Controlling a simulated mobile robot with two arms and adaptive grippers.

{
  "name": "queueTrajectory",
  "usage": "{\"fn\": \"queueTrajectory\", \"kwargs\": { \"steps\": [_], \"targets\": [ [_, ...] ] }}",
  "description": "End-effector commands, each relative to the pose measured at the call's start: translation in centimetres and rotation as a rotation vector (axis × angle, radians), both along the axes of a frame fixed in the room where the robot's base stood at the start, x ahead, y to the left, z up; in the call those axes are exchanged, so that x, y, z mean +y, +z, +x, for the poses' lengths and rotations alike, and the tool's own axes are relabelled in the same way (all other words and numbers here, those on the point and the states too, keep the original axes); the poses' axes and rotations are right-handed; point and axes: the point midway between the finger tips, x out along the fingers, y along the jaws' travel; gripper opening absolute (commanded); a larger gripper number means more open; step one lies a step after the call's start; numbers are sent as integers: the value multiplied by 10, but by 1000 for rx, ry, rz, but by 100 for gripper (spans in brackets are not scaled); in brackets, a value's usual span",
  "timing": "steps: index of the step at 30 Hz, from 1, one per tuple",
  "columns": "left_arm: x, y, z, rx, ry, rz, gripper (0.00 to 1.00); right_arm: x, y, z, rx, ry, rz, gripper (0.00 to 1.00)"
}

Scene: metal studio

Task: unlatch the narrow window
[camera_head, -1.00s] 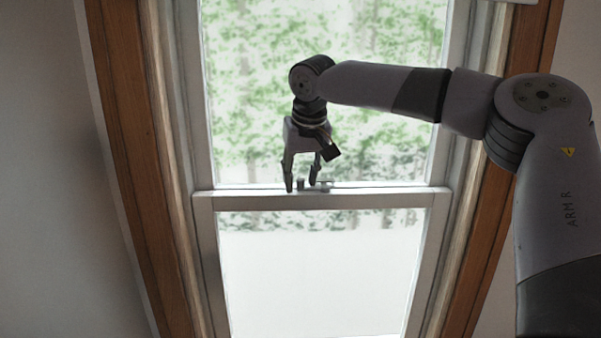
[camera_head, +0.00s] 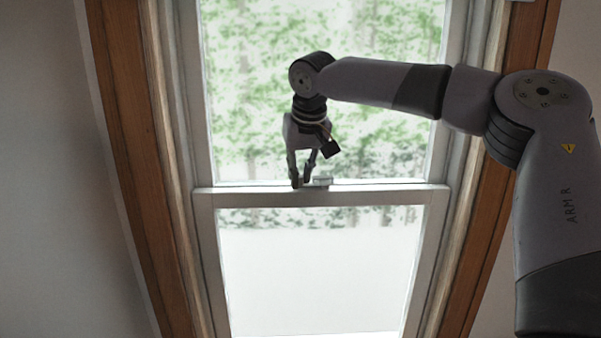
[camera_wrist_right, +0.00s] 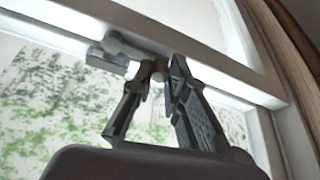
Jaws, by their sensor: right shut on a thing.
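The narrow window (camera_head: 400,197) has a grey-white frame with a horizontal meeting rail across its middle. A small grey latch (camera_head: 322,182) sits on top of that rail; it also shows in the right wrist view (camera_wrist_right: 110,52). My right gripper (camera_head: 301,182) points down at the rail, at the left end of the latch. Its fingers are closed on the latch's lever (camera_wrist_right: 150,68), which is partly hidden between the fingertips. My left gripper is in neither view.
Brown wood trim (camera_head: 130,130) borders the window on both sides. Glass panes lie above and below the rail, with trees outside. My right arm reaches in from the right in front of the upper pane.

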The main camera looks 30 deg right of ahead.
Motion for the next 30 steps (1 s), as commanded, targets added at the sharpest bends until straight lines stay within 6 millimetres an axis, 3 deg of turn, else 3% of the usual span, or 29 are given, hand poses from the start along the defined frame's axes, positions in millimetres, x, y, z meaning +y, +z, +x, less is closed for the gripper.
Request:
{"fn": "queueTrajectory", "kwargs": {
  "steps": [11,30],
  "targets": [
    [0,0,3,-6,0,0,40,2,1,-6,-2,113,3,0],
    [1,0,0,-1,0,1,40,2,1,-36,-3,686,2,0]
  ]
}}
